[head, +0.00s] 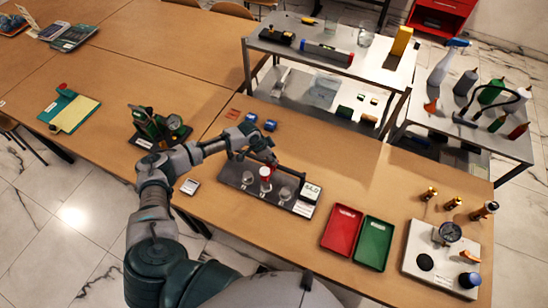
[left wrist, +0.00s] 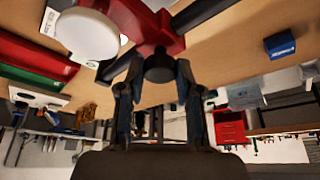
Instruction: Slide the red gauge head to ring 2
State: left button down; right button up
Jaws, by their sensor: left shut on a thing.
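The red gauge head (head: 266,172) sits on the dark rail of the gauge rig (head: 233,177), near the middle of three round clear rings on its plate. I cannot tell whether it is exactly over the middle ring (head: 266,186). In the left wrist view the red head (left wrist: 155,28) rides on a black bar, with a round white part at its left. My left gripper (head: 268,160) is at the back of the head. Its fingers (left wrist: 158,78) are shut on the head's dark round knob (left wrist: 159,66). My right gripper does not show.
A red tray (head: 342,230) and a green tray (head: 373,243) lie right of the rig. A green device (head: 158,127) stands at the left. A white board with a dial (head: 440,252) is at the far right.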

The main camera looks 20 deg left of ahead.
pick_arm(q)
jog(key=c, duration=1.1)
grip_release()
jog(key=o, duration=0.3)
jog(key=v, duration=1.1)
jog(key=shift+r, duration=0.4)
